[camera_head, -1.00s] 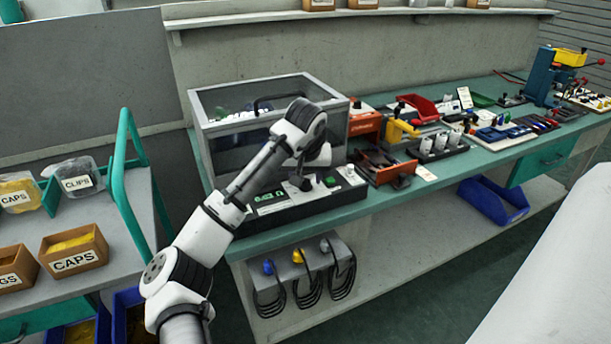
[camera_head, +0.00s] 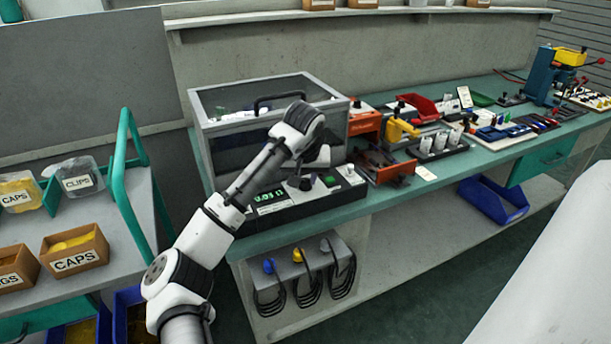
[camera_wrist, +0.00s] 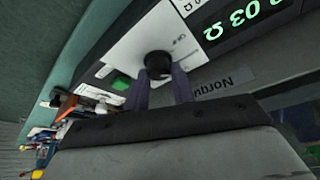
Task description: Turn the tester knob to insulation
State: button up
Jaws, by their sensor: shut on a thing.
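The tester (camera_head: 300,200) is a dark box with a pale top panel at the front of the bench, below the clear-lidded case. Its green display (camera_wrist: 243,18) ends in "03 Ω" in the wrist view. The black tester knob (camera_wrist: 157,62) stands on the pale panel, with small printing beside it too small to read surely. My gripper (camera_wrist: 162,82) comes at the panel with its two dark fingers on either side of the knob, shut on it. I cannot make out the knob's pointer. In the head view my wrist hides part of the panel.
A green button (camera_wrist: 121,80) sits near the knob on the panel. The clear-lidded case (camera_head: 225,105) rises right behind the tester. An orange tray (camera_head: 385,168) stands to its right. Leads hang on a grey holder (camera_head: 310,270) under the bench edge.

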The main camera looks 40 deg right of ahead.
jog(key=m+g+p, duration=0.1)
jog(key=m+p, duration=0.2)
jog(key=m, duration=0.1)
jog(key=shift+r+h+p, duration=0.15)
jog(key=shift+h+p, duration=0.15)
jog(key=shift+h, duration=0.1)
jog(key=shift+w+m+g+p, duration=0.1)
jog(key=shift+m+g+p, duration=0.8)
jog(key=shift+m, duration=0.7)
jog(key=shift+h, duration=0.3)
jog(key=o, duration=1)
jog(key=shift+a, duration=0.1)
jog(key=b+v, duration=0.1)
jog(key=v, duration=1.2)
jog(key=shift+a+r+b, duration=0.1)
jog(key=shift+r+b, duration=0.15)
jog(key=shift+b, duration=0.05)
jog(key=shift+s+f, duration=0.1)
jog(key=shift+s, duration=0.15)
